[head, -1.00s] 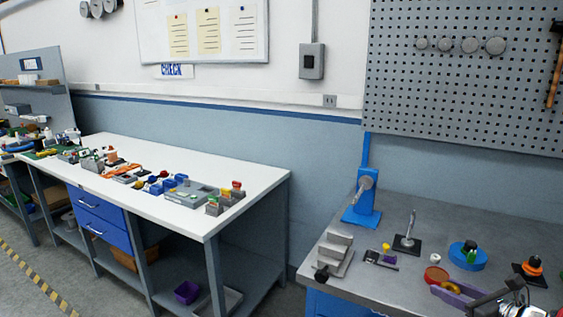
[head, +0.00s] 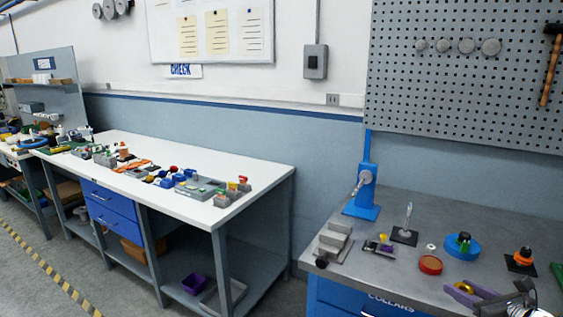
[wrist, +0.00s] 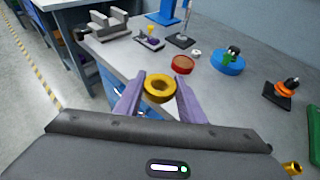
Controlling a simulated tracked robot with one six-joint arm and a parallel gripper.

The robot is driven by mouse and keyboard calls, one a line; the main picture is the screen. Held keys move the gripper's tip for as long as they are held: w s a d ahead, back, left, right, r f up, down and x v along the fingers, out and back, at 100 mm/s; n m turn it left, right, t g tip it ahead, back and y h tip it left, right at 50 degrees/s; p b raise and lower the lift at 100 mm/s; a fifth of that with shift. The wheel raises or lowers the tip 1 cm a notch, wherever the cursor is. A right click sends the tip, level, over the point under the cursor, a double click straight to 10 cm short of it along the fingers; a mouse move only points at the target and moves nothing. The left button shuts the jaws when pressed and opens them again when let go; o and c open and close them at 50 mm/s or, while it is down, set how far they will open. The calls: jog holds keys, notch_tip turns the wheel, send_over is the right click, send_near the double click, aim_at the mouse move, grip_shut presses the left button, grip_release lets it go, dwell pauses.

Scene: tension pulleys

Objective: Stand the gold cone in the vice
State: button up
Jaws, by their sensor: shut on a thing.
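My gripper (wrist: 160,95) has purple fingers and is shut on the gold cone (wrist: 160,87). The cone shows end-on as a thick gold ring with a dark hole, so its taper is hard to see. In the head view the gripper (head: 471,291) and the cone (head: 464,287) are at the lower right, by the grey bench's front edge. The grey vice (head: 332,241) stands at that bench's left front corner, apart from the gripper. In the wrist view the vice (wrist: 106,24) is at the upper left, its jaws apart with an empty gap.
On the grey bench (head: 400,281) stand a red disc (head: 430,265), a blue round base (head: 461,248), a spindle on a black plate (head: 405,236), a small holder with a yellow piece (head: 383,242), an orange stack (head: 523,259) and a blue lever press (head: 363,195). A white bench (head: 190,180) is at left.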

jog(key=w+a+f+n+y, duration=0.1)
jog(key=w+a, duration=0.2)
jog(key=a, duration=0.8)
jog(key=w+a+f+y, duration=0.1)
jog(key=w+a+f, duration=0.1)
jog(key=a, duration=0.9)
jog(key=w+a+f+n+y, duration=0.1)
jog(key=w+a, duration=0.3)
jog(key=a, duration=0.8)
jog(key=shift+w+f+n+g, duration=0.2)
jog(key=shift+f+n+g, duration=0.1)
jog(key=shift+f, duration=0.4)
